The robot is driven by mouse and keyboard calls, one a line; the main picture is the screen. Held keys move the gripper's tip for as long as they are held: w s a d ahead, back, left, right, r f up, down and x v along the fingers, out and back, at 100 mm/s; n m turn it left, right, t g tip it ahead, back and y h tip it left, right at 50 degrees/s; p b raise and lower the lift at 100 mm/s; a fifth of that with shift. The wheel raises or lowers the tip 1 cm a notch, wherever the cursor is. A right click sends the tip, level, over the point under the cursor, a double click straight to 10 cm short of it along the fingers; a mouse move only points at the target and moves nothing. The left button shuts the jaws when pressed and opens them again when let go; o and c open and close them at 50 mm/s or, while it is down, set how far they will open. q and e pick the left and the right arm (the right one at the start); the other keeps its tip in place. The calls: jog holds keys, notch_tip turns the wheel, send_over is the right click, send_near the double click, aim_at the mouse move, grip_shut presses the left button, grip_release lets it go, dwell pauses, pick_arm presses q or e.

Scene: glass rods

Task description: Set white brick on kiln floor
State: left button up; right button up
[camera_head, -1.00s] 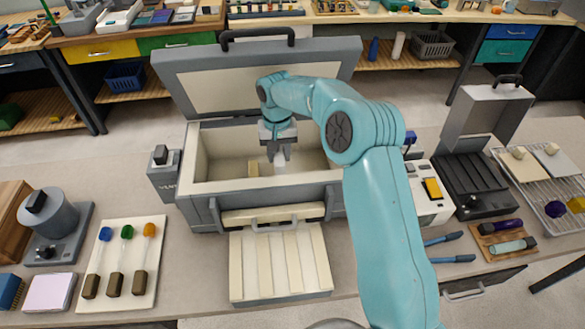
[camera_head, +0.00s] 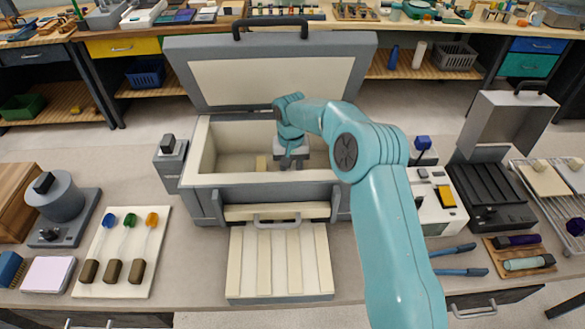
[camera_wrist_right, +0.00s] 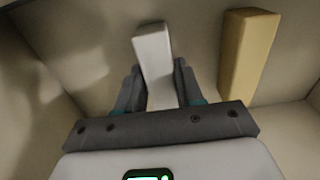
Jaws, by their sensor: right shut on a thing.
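The white brick (camera_wrist_right: 152,42) is upright between the fingers of my right gripper (camera_wrist_right: 157,70) in the wrist view. The gripper is shut on it. In the head view, this gripper (camera_head: 292,160) reaches down inside the open kiln (camera_head: 205,202), right of the middle. The white brick cannot be made out there. A tan brick (camera_head: 261,163) stands on the pale kiln floor (camera_head: 236,163), left of the gripper. It also shows in the wrist view (camera_wrist_right: 245,52), right of the white brick and apart from it. I cannot tell whether the white brick touches the floor. My left gripper is out of view.
The kiln's raised lid (camera_head: 275,82) stands behind the chamber, and its front wall rises before my gripper. A slatted panel (camera_head: 280,262) lies in front. A white board (camera_head: 158,215) with three coloured-tipped tools lies left. A black-and-white device (camera_head: 432,212) stands right.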

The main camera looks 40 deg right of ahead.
aim_at(293, 168)
jog(key=o, duration=1.1)
jog(key=shift+d, duration=0.1)
jog(key=shift+o, duration=0.2)
jog(key=shift+d, duration=0.15)
jog(key=shift+r+p, duration=0.25)
jog(key=shift+p, duration=0.05)
jog(key=shift+r, duration=0.35)
notch_tip(293, 168, up, 6)
jog(key=shift+r+b, duration=0.15)
jog(key=shift+b, duration=0.55)
jog(key=shift+r, duration=0.15)
jog(key=shift+s, duration=0.1)
